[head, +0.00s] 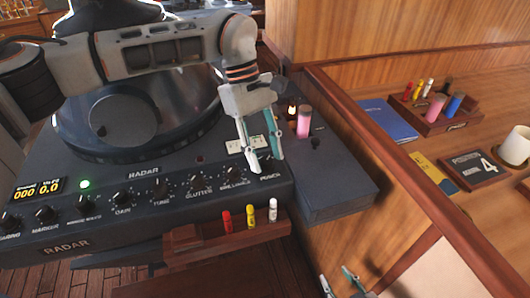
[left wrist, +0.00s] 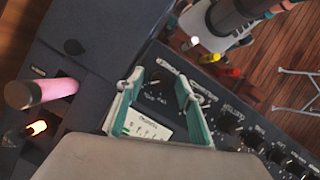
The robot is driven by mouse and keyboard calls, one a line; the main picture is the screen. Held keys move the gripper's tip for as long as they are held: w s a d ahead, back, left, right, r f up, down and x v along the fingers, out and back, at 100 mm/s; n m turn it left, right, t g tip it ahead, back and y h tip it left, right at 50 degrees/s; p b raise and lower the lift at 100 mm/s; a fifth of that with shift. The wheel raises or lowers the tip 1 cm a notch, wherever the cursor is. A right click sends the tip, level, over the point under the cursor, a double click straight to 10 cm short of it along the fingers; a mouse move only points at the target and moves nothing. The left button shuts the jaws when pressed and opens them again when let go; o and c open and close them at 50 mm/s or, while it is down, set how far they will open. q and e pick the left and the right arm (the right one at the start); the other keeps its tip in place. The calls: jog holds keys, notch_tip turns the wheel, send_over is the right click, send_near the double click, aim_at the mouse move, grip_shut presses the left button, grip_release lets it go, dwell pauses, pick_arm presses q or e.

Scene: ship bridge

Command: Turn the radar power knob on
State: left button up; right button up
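The grey radar console (head: 330,200) has a row of black knobs along its front edge, with the POWER label at the right end. In the left wrist view, the black power knob (left wrist: 160,82) shows between the open fingertips of my left gripper (left wrist: 158,85). Contact with the knob cannot be told. My right gripper (head: 341,283) is at the bottom edge, its fingers apart and empty.
A lit green lamp (head: 84,184) and a lit number display (head: 38,191) are at the console's left. A pink cylinder (head: 304,122) stands at its right. A wooden rack (head: 190,245) with markers hangs in front. A wooden desk (head: 415,150) holds a mug and a marker box.

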pick_arm(q)
jog(key=v, duration=1.2)
jog(key=shift+s+f, duration=0.1)
